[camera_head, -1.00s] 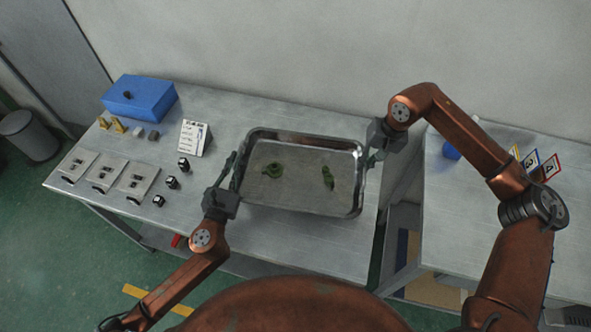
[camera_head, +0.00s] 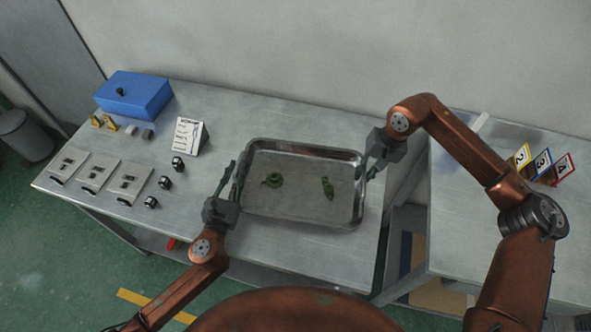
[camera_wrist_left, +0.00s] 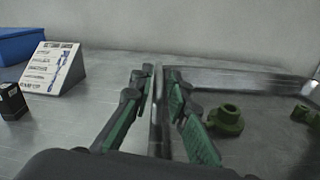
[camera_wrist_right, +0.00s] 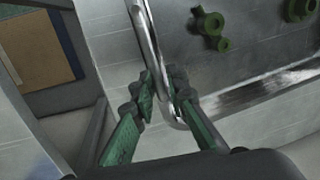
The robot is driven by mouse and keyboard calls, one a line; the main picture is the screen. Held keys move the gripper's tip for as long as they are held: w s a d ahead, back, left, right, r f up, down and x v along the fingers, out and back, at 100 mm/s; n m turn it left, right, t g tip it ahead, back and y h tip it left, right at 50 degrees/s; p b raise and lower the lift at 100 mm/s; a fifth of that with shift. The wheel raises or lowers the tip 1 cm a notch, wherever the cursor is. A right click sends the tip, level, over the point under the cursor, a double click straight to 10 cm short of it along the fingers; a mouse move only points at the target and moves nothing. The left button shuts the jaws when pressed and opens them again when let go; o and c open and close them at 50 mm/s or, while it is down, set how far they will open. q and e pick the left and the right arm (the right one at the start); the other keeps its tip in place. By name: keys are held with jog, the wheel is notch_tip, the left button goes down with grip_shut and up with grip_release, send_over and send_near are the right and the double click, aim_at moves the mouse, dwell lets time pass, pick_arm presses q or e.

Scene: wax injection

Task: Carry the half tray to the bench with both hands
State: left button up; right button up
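The half tray (camera_head: 300,222) is a shallow metal pan over the right part of the left table, with two green parts (camera_head: 272,180) (camera_head: 328,188) inside. I cannot tell whether its base touches the table. My left gripper (camera_head: 231,178) is shut on its left rim, one finger each side; the rim also shows between the fingers in the left wrist view (camera_wrist_left: 156,105). My right gripper (camera_head: 371,166) is shut on its right rim, which shows between the fingers in the right wrist view (camera_wrist_right: 150,50). A second bench (camera_head: 470,225) stands to the right, partly behind my right arm.
A blue box (camera_head: 135,95), a printed card stand (camera_head: 187,136), several small black-sided blocks (camera_head: 165,183) and flat plates (camera_head: 97,172) occupy the table's left side. Numbered cards (camera_head: 543,162) stand on the right bench. A gap separates the benches. A wall closes the back.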

pick_arm(q)
jog(key=shift+o, duration=1.1)
jog(key=shift+r, duration=0.1)
pick_arm(e)
jog(key=shift+o, duration=1)
pick_arm(q)
jog(key=shift+s, duration=0.1)
jog(key=s, duration=0.3)
jog(key=s+a, duration=0.1)
jog(key=s, duration=0.6)
jog(key=shift+s+a, duration=0.35)
jog(key=shift+a, duration=0.05)
jog(key=shift+s, duration=0.45)
pick_arm(e)
jog(key=shift+r, duration=0.15)
notch_tip(320, 180, up, 12)
jog(key=d, duration=0.2)
jog(key=shift+s+d+f, duration=0.2)
jog(key=shift+f, duration=0.05)
